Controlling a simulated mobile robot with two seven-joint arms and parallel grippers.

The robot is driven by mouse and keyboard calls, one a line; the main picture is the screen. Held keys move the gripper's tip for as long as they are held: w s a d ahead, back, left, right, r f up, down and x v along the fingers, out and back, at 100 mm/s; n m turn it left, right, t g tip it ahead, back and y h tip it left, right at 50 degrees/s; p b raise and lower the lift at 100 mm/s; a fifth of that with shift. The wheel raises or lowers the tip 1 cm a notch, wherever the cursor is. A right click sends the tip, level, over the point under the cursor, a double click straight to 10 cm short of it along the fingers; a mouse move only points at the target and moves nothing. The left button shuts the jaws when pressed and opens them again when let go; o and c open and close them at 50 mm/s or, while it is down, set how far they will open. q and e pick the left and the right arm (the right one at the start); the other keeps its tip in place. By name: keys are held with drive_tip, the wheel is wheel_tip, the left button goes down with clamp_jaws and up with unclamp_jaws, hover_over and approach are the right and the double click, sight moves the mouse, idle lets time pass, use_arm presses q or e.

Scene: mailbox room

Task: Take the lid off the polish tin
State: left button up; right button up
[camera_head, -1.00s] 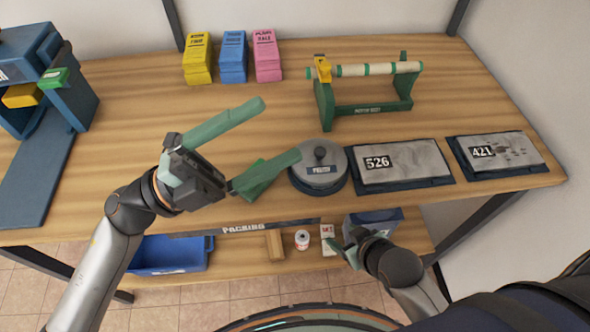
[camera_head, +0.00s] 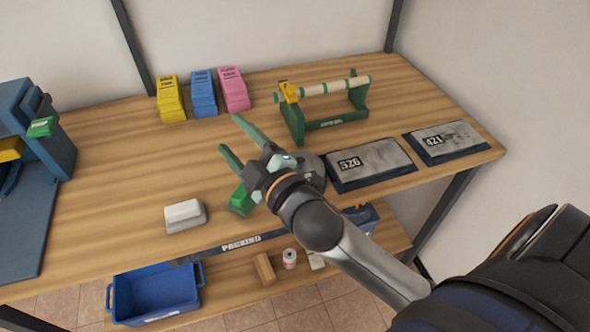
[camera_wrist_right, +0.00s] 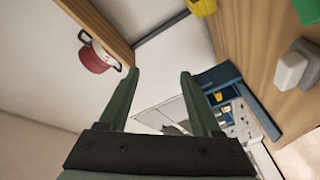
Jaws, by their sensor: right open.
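The polish tin (camera_head: 316,172) is a round grey tin on the bench, left of the plate marked 526. My right wrist and gripper cover much of it in the head view, so its lid and knob cannot be made out well. My right gripper (camera_head: 230,135) is open and empty, raised above the bench, its green fingers pointing left and away past the tin. In the right wrist view its two fingers (camera_wrist_right: 155,85) stand apart with nothing between them. My left gripper is not in view.
A white-grey block (camera_head: 184,214) and a green object (camera_head: 240,201) lie on the bench. Behind are yellow, blue and pink pads (camera_head: 204,95) and a green roll stand (camera_head: 335,122). Two plates, 526 (camera_head: 370,163) and 421 (camera_head: 447,142), stand right. A blue bin (camera_head: 155,295) is below.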

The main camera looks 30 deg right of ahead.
drive_tip(key=a+r+n+t+y, duration=0.3)
drive_tip(key=a+r+n+y, duration=0.45)
drive_tip(key=r+n, duration=0.2)
drive_tip(key=s+a+r+n+g+y, duration=0.2)
drive_tip(key=s+a+n+g+y, duration=0.35)
drive_tip(key=n+g, duration=0.55)
drive_tip(key=s+a+r+n+g+y, duration=0.1)
drive_tip(key=s+a+n+g+y, duration=0.5)
drive_tip(key=n, duration=1)
drive_tip(key=n+g+h, duration=0.2)
drive_tip(key=n+h, duration=1)
drive_tip(key=h, duration=1.3)
approach(300, 160)
drive_tip(key=x, duration=0.2)
drive_tip(key=shift+w+d+f+b, duration=0.2)
drive_tip(key=shift+d+f+b, duration=0.1)
drive_tip(key=shift+d, duration=0.1)
drive_tip(key=x, duration=0.2)
drive_tip(key=p+x, duration=0.1)
drive_tip(key=x, duration=0.1)
drive_tip(key=shift+s+a+f, duration=0.1)
drive_tip(key=shift+s+f, duration=0.05)
drive_tip(key=shift+f, duration=0.85)
clamp_jaws()
